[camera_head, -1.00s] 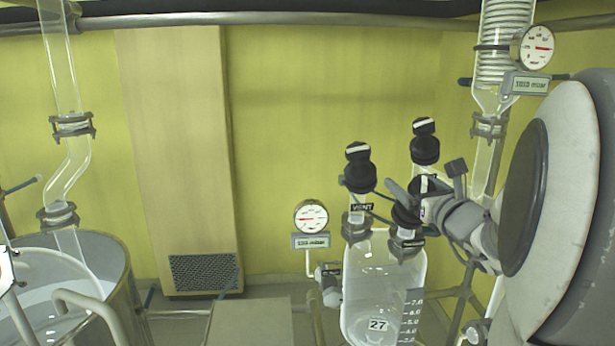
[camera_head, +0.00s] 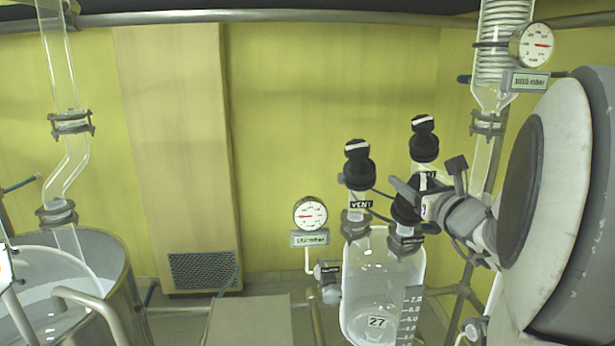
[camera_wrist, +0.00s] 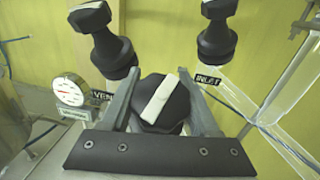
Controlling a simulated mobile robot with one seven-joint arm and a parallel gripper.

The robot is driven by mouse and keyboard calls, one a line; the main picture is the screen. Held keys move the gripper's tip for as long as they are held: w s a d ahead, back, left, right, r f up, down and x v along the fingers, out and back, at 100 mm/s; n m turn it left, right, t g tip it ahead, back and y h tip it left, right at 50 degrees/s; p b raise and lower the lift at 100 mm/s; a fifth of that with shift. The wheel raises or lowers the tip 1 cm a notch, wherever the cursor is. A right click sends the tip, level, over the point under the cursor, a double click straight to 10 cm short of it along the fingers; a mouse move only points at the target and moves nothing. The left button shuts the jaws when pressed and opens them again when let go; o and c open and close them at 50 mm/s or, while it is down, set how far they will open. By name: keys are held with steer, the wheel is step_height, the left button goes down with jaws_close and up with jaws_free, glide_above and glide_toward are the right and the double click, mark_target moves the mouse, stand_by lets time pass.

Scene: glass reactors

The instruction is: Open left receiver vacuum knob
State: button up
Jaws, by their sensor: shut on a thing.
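The left receiver is a clear glass vessel (camera_head: 378,285) marked 27, with black knobs on its top ports. The knob in my gripper (camera_wrist: 163,103) is black with a white bar that is tilted a little right of upright in the wrist view. My gripper (camera_head: 405,195) is shut on this knob, one finger on each side. The knob's own label is hidden in the wrist view and too small to read in the head view. The black vent knob (camera_head: 358,165) stands to its left, with a VENT label below. Another black knob (camera_head: 424,140) stands behind, by the INLET label (camera_wrist: 208,81).
A round gauge (camera_head: 310,214) with a small display stands left of the receiver. Another gauge (camera_head: 532,45) hangs by the coil condenser (camera_head: 503,50) at upper right. Thin blue tubes run close to the fingers. A large steel-rimmed vessel (camera_head: 100,262) is at the left.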

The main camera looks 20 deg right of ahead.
mark_target(402, 211)
steer(key=n+y, duration=0.2)
steer(key=n+y+b, duration=0.1)
steer(key=n+y, duration=0.1)
steer(key=a+n+y, duration=0.1)
steer(key=shift+f+n+g+y, duration=0.15)
steer(key=shift+n+g+y, duration=0.25)
steer(key=n+g+y, duration=0.1)
steer(key=n+y, duration=0.1)
steer(key=a+n+g+y, duration=0.1)
steer(key=n+g+y, duration=0.1)
steer(key=n, duration=0.1)
steer(key=shift+s, duration=0.2)
steer(key=n+g+y+p, duration=0.2)
steer(key=n+g, duration=0.1)
steer(key=n+g+y+p, duration=0.1)
steer(key=n, duration=0.1)
steer(key=shift+s+a+f+p, duration=0.15)
steer(key=shift+s+a+p, duration=0.15)
steer(key=shift+s, duration=0.05)
steer(key=shift+s+a+f+n+g+y+p, duration=0.1)
steer(key=shift+s+f+n+g+y+p, duration=0.1)
steer(key=shift+n+g+p, duration=0.65)
steer(key=shift+s+a+f+n+g+y+p, duration=0.15)
steer(key=shift+n+g+p, duration=0.45)
steer(key=shift+n+g, duration=0.45)
steer(key=shift+f, duration=0.1)
steer(key=o, duration=1.4)
steer(key=shift+d, duration=0.1)
